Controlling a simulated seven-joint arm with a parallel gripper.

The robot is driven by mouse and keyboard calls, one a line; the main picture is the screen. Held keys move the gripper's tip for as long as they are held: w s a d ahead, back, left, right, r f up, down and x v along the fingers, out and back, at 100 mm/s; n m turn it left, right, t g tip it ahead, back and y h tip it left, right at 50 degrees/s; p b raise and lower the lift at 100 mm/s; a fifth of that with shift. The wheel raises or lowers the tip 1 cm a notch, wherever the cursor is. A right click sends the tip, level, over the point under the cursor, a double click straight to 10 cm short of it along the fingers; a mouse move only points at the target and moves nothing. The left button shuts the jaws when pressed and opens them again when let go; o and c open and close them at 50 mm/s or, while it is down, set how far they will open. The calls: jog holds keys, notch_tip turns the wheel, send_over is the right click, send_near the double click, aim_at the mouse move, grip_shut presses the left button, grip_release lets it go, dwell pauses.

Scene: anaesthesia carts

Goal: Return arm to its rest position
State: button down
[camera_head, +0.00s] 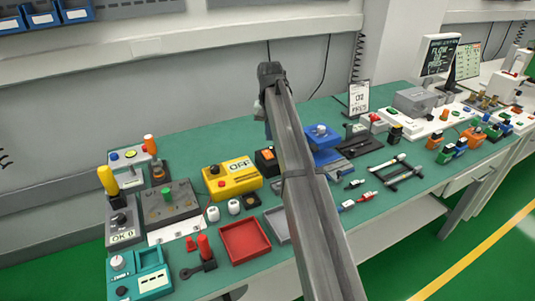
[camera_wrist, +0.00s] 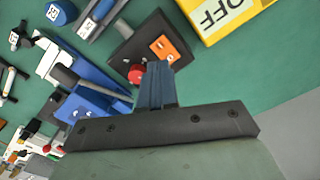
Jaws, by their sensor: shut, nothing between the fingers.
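My gripper (camera_wrist: 157,82) shows in the wrist view with its blue-grey fingers together and nothing between them. It hangs over the green worktop, and its fingertips appear in front of a black box (camera_wrist: 139,42) with an orange switch. I cannot tell the height above it. In the head view my arm (camera_head: 302,180) runs up from the bottom edge to a bend above the back of the table. The gripper itself is not clearly visible there.
A yellow box (camera_head: 239,180) marked OFF, a red tray (camera_head: 243,247) and a blue device (camera_head: 322,134) stand near my arm. A teal device (camera_head: 148,281) is at the front left. More devices crowd the right. The green worktop (camera_head: 205,140) is bare along the back left.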

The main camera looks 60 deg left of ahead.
jog(key=shift+w, duration=0.1)
dwell(0.4)
